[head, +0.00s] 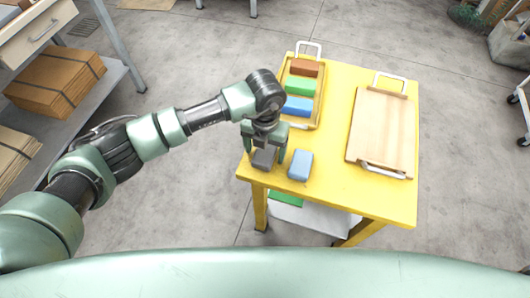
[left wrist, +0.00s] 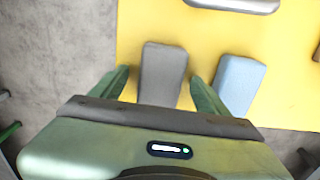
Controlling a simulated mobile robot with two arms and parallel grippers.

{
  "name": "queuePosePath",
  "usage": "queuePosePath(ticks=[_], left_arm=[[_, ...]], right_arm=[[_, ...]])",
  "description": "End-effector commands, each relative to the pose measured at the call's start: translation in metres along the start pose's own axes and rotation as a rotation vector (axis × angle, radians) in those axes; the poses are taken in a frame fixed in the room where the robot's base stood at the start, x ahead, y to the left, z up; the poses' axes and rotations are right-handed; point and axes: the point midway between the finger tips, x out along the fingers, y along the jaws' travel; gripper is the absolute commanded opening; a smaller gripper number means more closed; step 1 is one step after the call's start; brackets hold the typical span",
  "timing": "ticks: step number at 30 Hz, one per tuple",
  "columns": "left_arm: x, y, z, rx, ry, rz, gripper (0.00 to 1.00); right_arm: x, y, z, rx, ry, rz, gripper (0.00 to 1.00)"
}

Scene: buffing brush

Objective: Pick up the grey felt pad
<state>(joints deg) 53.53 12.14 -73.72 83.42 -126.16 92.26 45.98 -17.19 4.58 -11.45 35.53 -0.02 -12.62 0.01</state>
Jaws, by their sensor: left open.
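The grey felt pad (head: 264,158) is a small dark grey block near the left front corner of the yellow table (head: 330,187). In the left wrist view the grey felt pad (left wrist: 163,73) lies between the two green fingers, with a gap on each side. My left gripper (head: 264,146) is open directly over it, fingers pointing down. The left gripper also shows in the left wrist view (left wrist: 162,90). Its body hides the near end of the pad. My right gripper is in neither view.
A light blue block (head: 300,165) lies just right of the pad, close to one finger. Behind the gripper a yellow tray (head: 318,121) holds brown, green and blue blocks. A wooden board (head: 381,130) with white handles lies at right. Table between is clear.

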Motion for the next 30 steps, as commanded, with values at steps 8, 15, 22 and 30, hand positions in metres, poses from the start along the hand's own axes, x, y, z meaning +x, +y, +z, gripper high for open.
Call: queuePosePath(ticks=[8, 15, 22, 30], left_arm=[[0.000, 0.000, 0.000, 0.001, -0.001, -0.001, 0.53], [0.000, 0.000, 0.000, 0.001, -0.001, -0.001, 0.10], [-0.003, 0.000, 0.001, 0.001, -0.002, -0.001, 0.10], [-0.034, 0.000, 0.002, 0.002, -0.006, -0.001, 0.10]], right_arm=[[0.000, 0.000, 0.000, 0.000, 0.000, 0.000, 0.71], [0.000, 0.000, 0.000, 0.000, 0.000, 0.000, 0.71], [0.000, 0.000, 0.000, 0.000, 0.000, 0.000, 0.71], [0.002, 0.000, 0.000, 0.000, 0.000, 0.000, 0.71]])
